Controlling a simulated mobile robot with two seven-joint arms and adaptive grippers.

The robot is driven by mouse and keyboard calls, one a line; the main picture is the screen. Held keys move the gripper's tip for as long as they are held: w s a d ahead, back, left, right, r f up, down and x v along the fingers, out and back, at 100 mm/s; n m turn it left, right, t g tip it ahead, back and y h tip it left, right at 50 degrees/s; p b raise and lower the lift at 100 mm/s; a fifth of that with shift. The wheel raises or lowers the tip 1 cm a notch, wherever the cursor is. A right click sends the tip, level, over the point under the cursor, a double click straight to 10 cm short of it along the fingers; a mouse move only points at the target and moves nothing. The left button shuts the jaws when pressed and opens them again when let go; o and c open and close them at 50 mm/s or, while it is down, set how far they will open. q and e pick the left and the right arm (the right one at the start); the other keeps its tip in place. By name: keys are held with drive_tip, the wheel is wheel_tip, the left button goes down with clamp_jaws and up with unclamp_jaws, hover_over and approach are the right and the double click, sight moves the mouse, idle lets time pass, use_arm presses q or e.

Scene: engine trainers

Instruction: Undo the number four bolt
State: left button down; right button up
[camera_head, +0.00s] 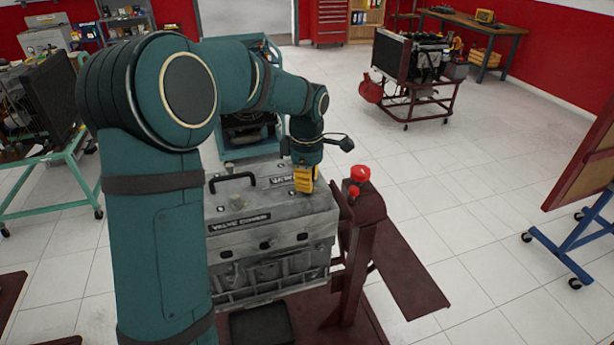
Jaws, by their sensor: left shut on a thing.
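The engine (270,240) stands in front of me with a grey cover on top, lettered VALVE COVER. My right gripper is out of view.
A dark red stand (360,240) with red knobs (360,174) rises close to the right of the engine. A dark tray (262,325) lies in front. Another engine trainer (415,75) stands far back. A blue-legged board (580,235) is at the right. The tiled floor between is clear.

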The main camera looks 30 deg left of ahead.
use_arm(q)
drive_tip(key=n+p, duration=0.1)
drive_tip(key=n, duration=0.4)
idle(0.5)
drive_tip(key=c, duration=0.9)
unclamp_jaws()
wheel_tip(320, 180, up, 12)
idle(0.3)
